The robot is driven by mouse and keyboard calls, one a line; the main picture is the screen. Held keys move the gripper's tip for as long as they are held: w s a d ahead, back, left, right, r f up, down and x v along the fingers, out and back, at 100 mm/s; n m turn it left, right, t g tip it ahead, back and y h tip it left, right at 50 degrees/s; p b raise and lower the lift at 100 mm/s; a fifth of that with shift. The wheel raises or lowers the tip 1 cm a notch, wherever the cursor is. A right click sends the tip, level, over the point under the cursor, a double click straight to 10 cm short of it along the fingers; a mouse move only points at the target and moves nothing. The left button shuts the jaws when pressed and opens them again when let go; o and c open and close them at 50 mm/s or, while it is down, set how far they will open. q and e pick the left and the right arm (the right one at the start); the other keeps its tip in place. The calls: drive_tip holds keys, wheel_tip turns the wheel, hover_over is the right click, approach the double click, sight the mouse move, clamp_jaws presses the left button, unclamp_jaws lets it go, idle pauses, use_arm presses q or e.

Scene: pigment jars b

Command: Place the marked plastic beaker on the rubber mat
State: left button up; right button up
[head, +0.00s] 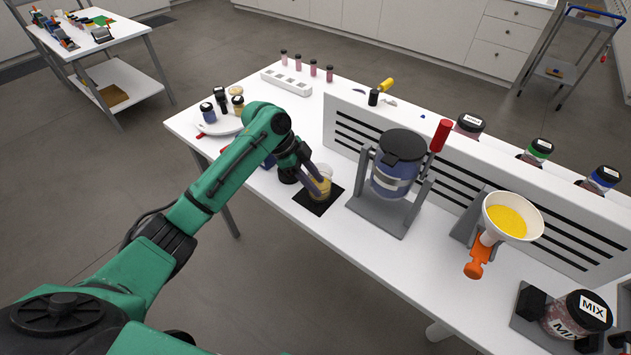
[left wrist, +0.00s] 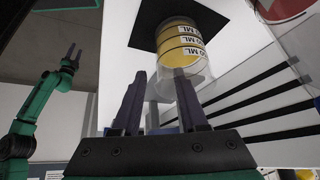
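The marked beaker (head: 321,184) is clear, with yellow contents and "ML" marks that show in the left wrist view (left wrist: 182,42). It stands on the black rubber mat (head: 314,208), which also shows in the left wrist view (left wrist: 147,27). My left gripper (head: 312,180) is at the beaker. In the left wrist view its two dark fingers (left wrist: 161,88) are apart, and one overlaps the beaker's clear end; I cannot tell whether it touches. My right gripper (left wrist: 74,53) shows small in the left wrist view, its fingers apart, away from the beaker.
A grey stand with a blue-filled, black-lidded container (head: 393,170) is just right of the mat. A slotted white panel (head: 460,175) runs behind it. A funnel with yellow powder (head: 508,222) and a MIX jar (head: 575,315) are farther right. A round tray (head: 222,126) with jars is at left.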

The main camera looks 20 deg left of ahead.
use_arm(q)
drive_tip(key=w+b+v, duration=0.1)
drive_tip(key=b+v, duration=0.1)
drive_tip(key=v, duration=0.9)
drive_tip(key=shift+s+r, duration=0.35)
drive_tip(key=shift+s, duration=0.15)
drive_tip(key=shift+a, duration=0.1)
